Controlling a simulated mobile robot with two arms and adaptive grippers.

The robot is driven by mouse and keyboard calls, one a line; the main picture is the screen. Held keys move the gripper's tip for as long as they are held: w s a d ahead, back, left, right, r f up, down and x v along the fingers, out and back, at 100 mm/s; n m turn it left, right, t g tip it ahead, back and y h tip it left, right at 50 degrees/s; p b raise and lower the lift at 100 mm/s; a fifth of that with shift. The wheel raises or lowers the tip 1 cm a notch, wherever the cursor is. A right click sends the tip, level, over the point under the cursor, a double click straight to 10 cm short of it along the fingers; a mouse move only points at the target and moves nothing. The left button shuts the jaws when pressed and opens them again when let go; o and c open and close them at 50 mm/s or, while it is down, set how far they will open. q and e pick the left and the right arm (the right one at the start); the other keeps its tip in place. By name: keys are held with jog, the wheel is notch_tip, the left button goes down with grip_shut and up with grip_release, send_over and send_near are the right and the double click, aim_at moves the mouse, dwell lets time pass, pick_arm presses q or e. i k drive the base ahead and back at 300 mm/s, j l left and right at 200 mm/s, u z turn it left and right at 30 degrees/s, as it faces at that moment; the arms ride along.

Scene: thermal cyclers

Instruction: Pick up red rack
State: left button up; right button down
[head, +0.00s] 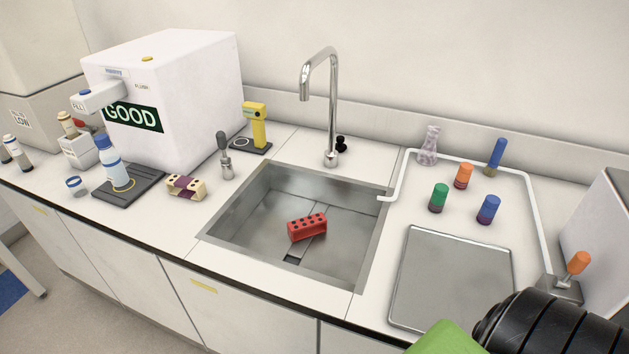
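The red rack (307,227) is a small red block with rows of dark holes in its top. It lies in the steel sink (257,213), near the middle of the basin floor and close to the dark drain opening. Nothing touches it from above. A black ribbed part and a green part of my own body show at the lower right corner. No gripper fingers are visible in the head view.
A tall chrome faucet (332,110) stands behind the sink. Left of it are a yellow device (258,128), a cream and purple rack (186,187) and a large white machine (170,85). Right are several coloured tubes and a flat metal plate (450,280).

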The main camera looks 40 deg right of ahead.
aim_at(297, 229)
jog(key=z, duration=1.1)
jog(key=i+j+z, duration=0.15)
jog(key=j, duration=0.4)
jog(key=i+j+z, duration=0.15)
jog(key=j, duration=0.4)
jog(key=k+l, duration=0.05)
